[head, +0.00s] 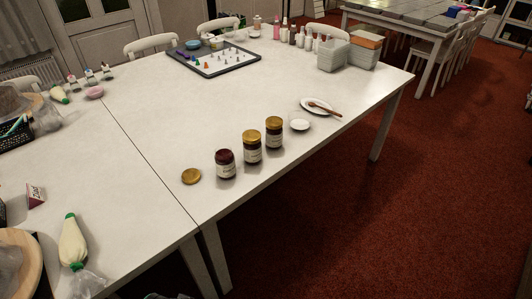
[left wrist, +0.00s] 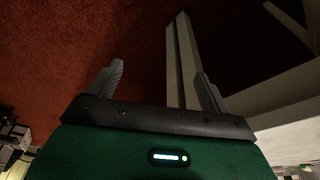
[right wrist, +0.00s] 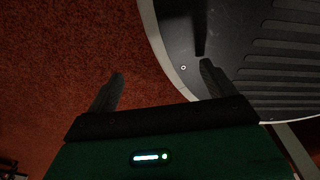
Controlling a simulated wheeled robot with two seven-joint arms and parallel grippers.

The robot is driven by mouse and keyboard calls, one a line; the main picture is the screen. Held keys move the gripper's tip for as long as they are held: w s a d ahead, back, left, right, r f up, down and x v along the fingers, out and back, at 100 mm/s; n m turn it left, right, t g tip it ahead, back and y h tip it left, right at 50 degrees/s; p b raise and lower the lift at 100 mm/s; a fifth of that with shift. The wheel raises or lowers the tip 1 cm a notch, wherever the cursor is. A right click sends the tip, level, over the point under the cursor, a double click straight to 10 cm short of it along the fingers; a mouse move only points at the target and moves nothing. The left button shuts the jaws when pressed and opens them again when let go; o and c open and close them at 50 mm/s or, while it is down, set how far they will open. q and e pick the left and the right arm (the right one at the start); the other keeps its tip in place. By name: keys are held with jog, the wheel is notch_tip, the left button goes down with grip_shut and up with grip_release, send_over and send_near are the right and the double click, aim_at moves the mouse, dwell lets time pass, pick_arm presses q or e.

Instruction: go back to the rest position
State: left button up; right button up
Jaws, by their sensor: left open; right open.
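My left gripper (left wrist: 160,85) shows in the left wrist view with its two fingers spread and nothing between them. Behind it are red carpet and pale table legs (left wrist: 183,60). My right gripper (right wrist: 160,85) shows in the right wrist view, also spread and empty. It is over red carpet beside a dark ribbed round-edged surface, which looks like my own base. Neither gripper shows in the head view. Both grippers are clear of the things on the table.
The white table (head: 300,95) holds several jars (head: 252,146), a loose gold lid (head: 191,176), a small white dish (head: 299,125), and a plate (head: 318,106) with a brown-handled tool. A piping bag (head: 72,243) lies at the left. Red carpet (head: 400,220) at the right is clear.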

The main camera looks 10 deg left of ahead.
pick_arm(q)
jog(key=s+f+g+p, duration=0.1)
jog(key=s+f, duration=0.2)
jog(key=f, duration=2.2)
jog(key=s+a+f+p, duration=0.1)
jog(key=s+f, duration=0.7)
jog(key=s, duration=0.1)
jog(key=s+a+f+g, duration=0.1)
jog(key=s+a+f, duration=0.1)
jog(key=s+f, duration=0.5)
jog(key=s, duration=0.2)
jog(key=shift+s+a+f+p, duration=0.3)
jog(key=shift+f+p, duration=0.05)
jog(key=shift+p, duration=0.05)
pick_arm(e)
jog(key=s, duration=0.2)
jog(key=s+d+r, duration=0.1)
jog(key=s, duration=0.1)
jog(key=shift+s, duration=0.1)
jog(key=shift+a, duration=0.4)
